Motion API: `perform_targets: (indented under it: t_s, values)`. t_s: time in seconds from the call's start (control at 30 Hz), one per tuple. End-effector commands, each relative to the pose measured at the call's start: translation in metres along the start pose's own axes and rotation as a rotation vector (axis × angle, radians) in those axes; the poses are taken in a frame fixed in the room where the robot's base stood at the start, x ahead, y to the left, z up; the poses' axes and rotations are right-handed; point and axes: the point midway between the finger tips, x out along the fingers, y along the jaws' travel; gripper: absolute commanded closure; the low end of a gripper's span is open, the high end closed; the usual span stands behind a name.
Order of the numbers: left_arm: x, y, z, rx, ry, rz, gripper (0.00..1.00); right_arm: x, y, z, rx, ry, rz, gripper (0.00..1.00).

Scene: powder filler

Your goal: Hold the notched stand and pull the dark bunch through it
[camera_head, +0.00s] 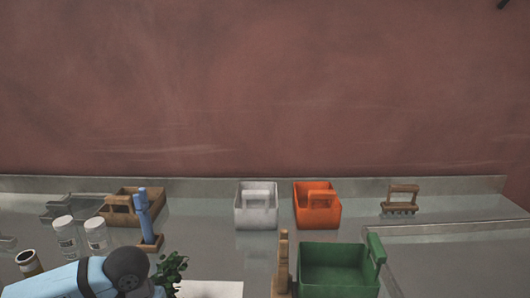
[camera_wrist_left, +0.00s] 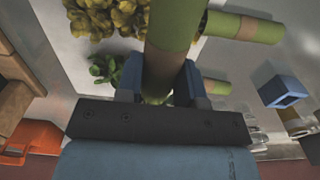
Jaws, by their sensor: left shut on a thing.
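My left gripper (camera_wrist_left: 160,88) is shut on a green cylinder (camera_wrist_left: 170,30) with a darker band, which runs up out of the left wrist view. A dark green leafy bunch (camera_head: 170,270) lies beside my left wrist on a white sheet; it also shows in the left wrist view (camera_wrist_left: 103,69). A blue upright stand (camera_head: 143,215) on a wooden base is behind it, and its hollow blue top shows in the left wrist view (camera_wrist_left: 283,92). My right gripper is out of view.
A yellow-green bunch (camera_wrist_left: 105,15) and another green cylinder (camera_wrist_left: 245,28) lie nearby. White (camera_head: 243,216), orange (camera_head: 305,215), green (camera_head: 330,288) and wooden (camera_head: 120,216) boxes stand around. Jars (camera_head: 67,235) are at left, a toothed wooden tool (camera_head: 402,188) at back right.

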Motion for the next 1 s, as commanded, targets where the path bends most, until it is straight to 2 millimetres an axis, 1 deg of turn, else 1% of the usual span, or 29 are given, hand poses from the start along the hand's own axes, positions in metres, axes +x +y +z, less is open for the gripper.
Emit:
perform_targets:
  t_s: [0.07,0.17,0.2,0.3,0.4,0.53,0.9,1.0]
  values:
    - [-0.003,0.0,-0.009,-0.003,0.003,-0.001,0.9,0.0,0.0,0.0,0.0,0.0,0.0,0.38]
    - [-0.011,0.001,-0.035,-0.005,0.006,-0.001,0.9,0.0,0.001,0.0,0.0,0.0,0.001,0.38]
    - [-0.016,0.001,-0.048,-0.006,0.007,-0.002,0.9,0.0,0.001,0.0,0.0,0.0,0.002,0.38]
    - [-0.026,0.001,-0.075,-0.004,0.005,-0.003,0.9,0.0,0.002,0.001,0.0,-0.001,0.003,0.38]
    - [-0.035,0.001,-0.094,-0.003,0.002,0.0,0.9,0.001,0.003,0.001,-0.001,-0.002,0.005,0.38]
    - [-0.039,0.0,-0.103,0.0,0.0,0.001,0.9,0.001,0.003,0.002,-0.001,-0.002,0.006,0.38]
    - [-0.039,0.0,-0.102,0.0,0.0,0.001,0.9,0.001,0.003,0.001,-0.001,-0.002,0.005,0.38]
    - [-0.04,0.0,-0.102,0.0,0.0,0.001,0.9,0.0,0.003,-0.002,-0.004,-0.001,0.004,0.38]
